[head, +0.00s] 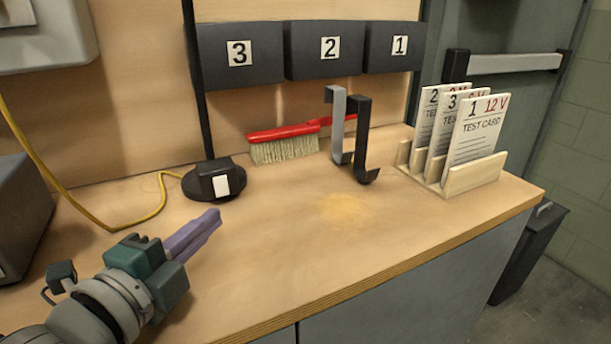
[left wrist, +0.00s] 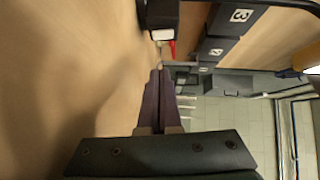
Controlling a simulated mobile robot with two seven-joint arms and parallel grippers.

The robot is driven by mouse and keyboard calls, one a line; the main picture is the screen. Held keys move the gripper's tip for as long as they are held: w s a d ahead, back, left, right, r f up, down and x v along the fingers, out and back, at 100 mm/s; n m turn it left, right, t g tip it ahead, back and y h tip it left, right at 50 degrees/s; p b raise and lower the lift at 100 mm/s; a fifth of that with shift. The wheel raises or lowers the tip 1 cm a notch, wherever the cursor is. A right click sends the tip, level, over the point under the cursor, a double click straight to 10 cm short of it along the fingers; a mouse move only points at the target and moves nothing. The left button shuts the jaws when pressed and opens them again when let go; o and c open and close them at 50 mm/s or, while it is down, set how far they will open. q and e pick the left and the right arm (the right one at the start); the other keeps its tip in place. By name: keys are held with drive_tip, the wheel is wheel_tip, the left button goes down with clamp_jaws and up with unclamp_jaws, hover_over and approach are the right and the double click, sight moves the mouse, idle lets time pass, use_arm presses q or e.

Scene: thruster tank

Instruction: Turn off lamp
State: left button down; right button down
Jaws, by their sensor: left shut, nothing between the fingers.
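The lamp's black base (head: 207,183) stands on the workbench, with a white switch plate (head: 222,185) on its front. A thin black pole (head: 199,90) rises from the base out of the top of the picture, so the lamp head is hidden. In the left wrist view the black base (left wrist: 160,14) and white switch (left wrist: 162,34) show at the top. My left gripper (head: 207,228) is shut and empty, its purple fingers together, in front of the base and apart from it. Its fingers also show in the left wrist view (left wrist: 159,95). My right gripper is not in view.
A yellow cord (head: 103,221) runs left of the lamp. A red brush (head: 285,143), two metal hooks (head: 362,140) and a wooden rack (head: 475,178) with test cards stand to the right. Numbered bins (head: 325,50) hang behind. The bench's front middle is clear.

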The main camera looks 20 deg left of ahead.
sight(228, 190)
use_arm(q)
drive_tip(key=w, duration=0.1)
drive_tip(key=w+a, duration=0.1)
drive_tip(key=w, duration=0.1)
drive_tip(key=w+a+b, duration=0.1)
drive_tip(key=w, duration=0.1)
drive_tip(key=shift+a+f, duration=0.25)
drive_tip(key=shift+f, duration=0.15)
drive_tip(key=shift+w+a, duration=0.25)
drive_tip(key=shift+a, duration=0.15)
